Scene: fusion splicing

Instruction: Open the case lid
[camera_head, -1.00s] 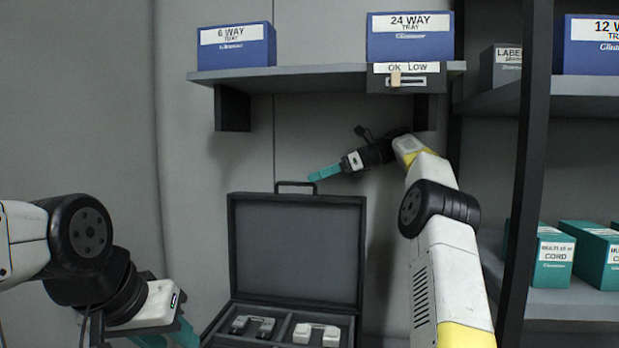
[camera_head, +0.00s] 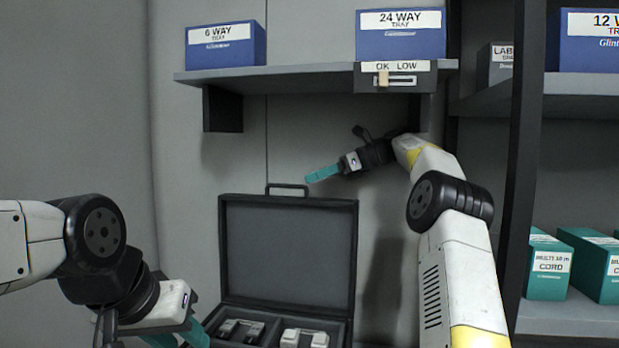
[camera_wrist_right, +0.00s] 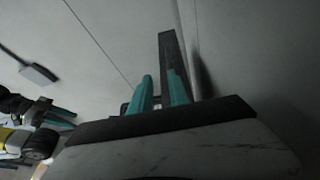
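The dark case lid (camera_head: 288,251) stands upright, open, at the back of the case (camera_head: 232,313). Its handle (camera_head: 287,187) is on the lid's top edge. My right gripper (camera_head: 322,174) is above the lid's top right, its teal fingertips close to the handle's right end. In the right wrist view, its two fingers (camera_wrist_right: 160,95) are apart, with a dark upright bar, perhaps the lid's edge, behind them. I see nothing held. My left gripper (camera_head: 180,337) is at the bottom left, left of the case, its fingers apart and partly cut off by the frame.
Grey-white devices (camera_head: 303,338) sit in the case's compartments. A wall shelf (camera_head: 310,78) with blue tray boxes hangs above the lid. A dark rack post (camera_head: 519,180) and green cord boxes (camera_head: 585,262) are at the right. Bare wall lies left of the case.

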